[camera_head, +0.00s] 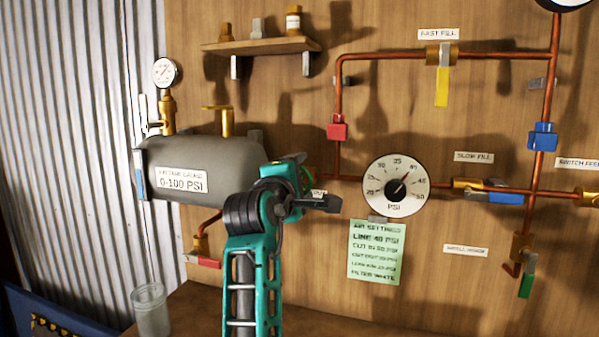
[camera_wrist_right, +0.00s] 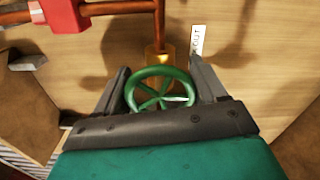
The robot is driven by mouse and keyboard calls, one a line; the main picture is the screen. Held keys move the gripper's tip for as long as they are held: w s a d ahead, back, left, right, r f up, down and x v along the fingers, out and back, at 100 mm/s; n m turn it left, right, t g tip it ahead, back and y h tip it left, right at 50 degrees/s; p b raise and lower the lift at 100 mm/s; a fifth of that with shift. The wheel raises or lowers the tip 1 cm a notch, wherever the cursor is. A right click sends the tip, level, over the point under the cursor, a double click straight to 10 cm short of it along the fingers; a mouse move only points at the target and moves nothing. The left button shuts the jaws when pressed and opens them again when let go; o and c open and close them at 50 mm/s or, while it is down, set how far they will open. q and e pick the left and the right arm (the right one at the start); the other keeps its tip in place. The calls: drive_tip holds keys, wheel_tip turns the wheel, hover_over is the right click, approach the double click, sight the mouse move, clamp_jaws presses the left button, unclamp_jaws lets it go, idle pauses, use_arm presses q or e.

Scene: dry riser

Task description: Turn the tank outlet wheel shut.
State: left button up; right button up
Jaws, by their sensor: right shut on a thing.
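The tank outlet wheel (camera_wrist_right: 160,92) is a green spoked handwheel on a brass valve (camera_wrist_right: 160,62) in the right wrist view. My right gripper (camera_wrist_right: 160,88) has one finger on each side of the wheel and is shut on its rim. In the head view my right gripper (camera_head: 312,188) is at the right end of the grey tank (camera_head: 215,165), and the arm hides most of the wheel there. A label reading "OUT" (camera_wrist_right: 197,40) is beside the valve. My left gripper is not in view.
A round PSI dial (camera_head: 393,186) and a green settings note (camera_head: 375,250) are just right of my right gripper. A red block (camera_head: 337,130) hangs on the copper pipe above. A glass jar (camera_head: 151,310) stands at lower left. Copper pipes and several coloured valve handles fill the right.

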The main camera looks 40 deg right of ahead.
drive_tip(key=shift+m+p, duration=0.3)
drive_tip(key=shift+m, duration=1)
drive_tip(key=o, duration=1)
drive_tip(key=shift+c, duration=0.2)
drive_tip(key=shift+a, duration=0.15)
drive_tip(key=b+v, duration=0.1)
drive_tip(key=v, duration=1.1)
drive_tip(key=shift+s+a, duration=0.25)
